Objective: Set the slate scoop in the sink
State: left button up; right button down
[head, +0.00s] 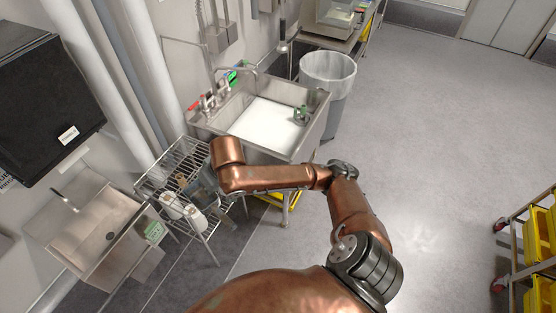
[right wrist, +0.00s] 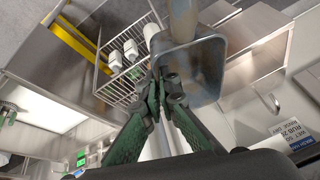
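The slate scoop (right wrist: 204,72) is a blue-grey, open box-like scoop with a round handle, large in the right wrist view. My right gripper (right wrist: 166,82) has its green fingers drawn together at the scoop's near edge and appears shut on it. In the head view the scoop (head: 206,188) shows partly below my copper right forearm, over the wire rack; the right fingers there are mostly hidden. The large steel sink (head: 237,98) with a white basin floor lies beyond the forearm, up and right of the scoop. My left gripper is not in view.
The wire rack (head: 162,178) holds white bottles (head: 192,216) beside the sink. A small hand sink (head: 82,238) is at the left. A green item (head: 301,115) stands in the large sink's right part. A lined bin (head: 328,70) is behind.

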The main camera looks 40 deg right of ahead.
aim_at(277, 144)
jog(key=k, duration=0.2)
jog(key=z, duration=1.35)
jog(key=i, duration=1.85)
jog(key=u, duration=1.05)
jog(key=i, duration=0.5)
jog(key=u, duration=0.05)
